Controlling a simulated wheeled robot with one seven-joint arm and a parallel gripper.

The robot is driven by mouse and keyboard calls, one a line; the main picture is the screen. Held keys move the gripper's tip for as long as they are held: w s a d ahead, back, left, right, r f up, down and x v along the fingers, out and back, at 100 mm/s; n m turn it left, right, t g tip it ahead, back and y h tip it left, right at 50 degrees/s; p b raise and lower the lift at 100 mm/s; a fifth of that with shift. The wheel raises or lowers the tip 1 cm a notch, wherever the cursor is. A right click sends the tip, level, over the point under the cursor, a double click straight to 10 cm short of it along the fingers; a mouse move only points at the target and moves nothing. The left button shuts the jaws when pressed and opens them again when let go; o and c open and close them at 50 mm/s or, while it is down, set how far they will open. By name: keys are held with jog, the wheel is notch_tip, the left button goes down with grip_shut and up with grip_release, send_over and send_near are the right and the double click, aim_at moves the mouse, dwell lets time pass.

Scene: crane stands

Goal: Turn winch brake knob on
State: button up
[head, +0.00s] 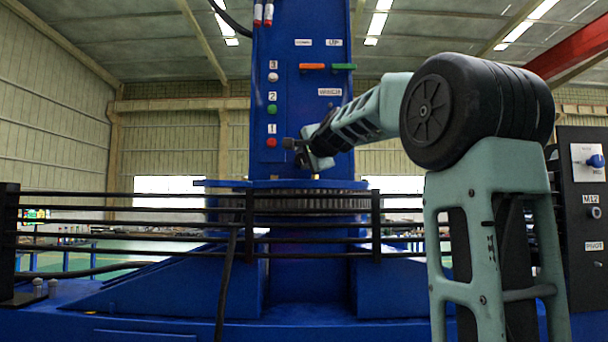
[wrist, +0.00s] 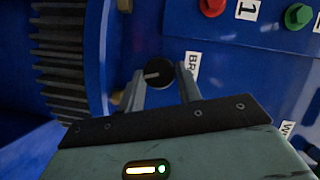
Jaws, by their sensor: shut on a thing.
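The winch brake knob (wrist: 158,73) is a round black knob with a light line on its face, on the blue column (head: 302,30). In the wrist view it sits between the two fingers of my gripper (head: 308,152), which are shut on it from either side. The line's exact angle is hard to read. A white label (wrist: 191,70) beginning "BR" stands right of the knob, partly covered by a finger. In the head view my gripper hides the knob.
Red (head: 271,141), green (head: 271,109) and white (head: 272,77) buttons line the column beside my gripper. Orange (head: 312,67) and green (head: 343,67) levers sit above. A toothed ring (head: 310,203) lies below. Black rails (head: 150,222) cross in front. A dark panel (head: 577,250) stands right.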

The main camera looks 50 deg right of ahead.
jog(key=shift+f+m+t+b, duration=0.15)
jog(key=shift+m+t+b, duration=0.2)
jog(key=shift+m+b, duration=0.6)
jog(key=shift+f+m+t+b, duration=0.15)
jog(key=shift+m+t+b, duration=0.35)
jog(key=shift+b, duration=0.75)
jog(key=shift+r+m, duration=0.1)
jog(key=shift+m, duration=0.15)
jog(key=o, duration=0.9)
jog(key=shift+o, duration=0.2)
jog(key=shift+s+a+r, duration=0.1)
jog(key=shift+s+a, duration=0.1)
jog(key=shift+s, duration=0.35)
jog(key=b+v, duration=1)
jog(key=v, duration=0.6)
jog(key=shift+a+b, duration=0.3)
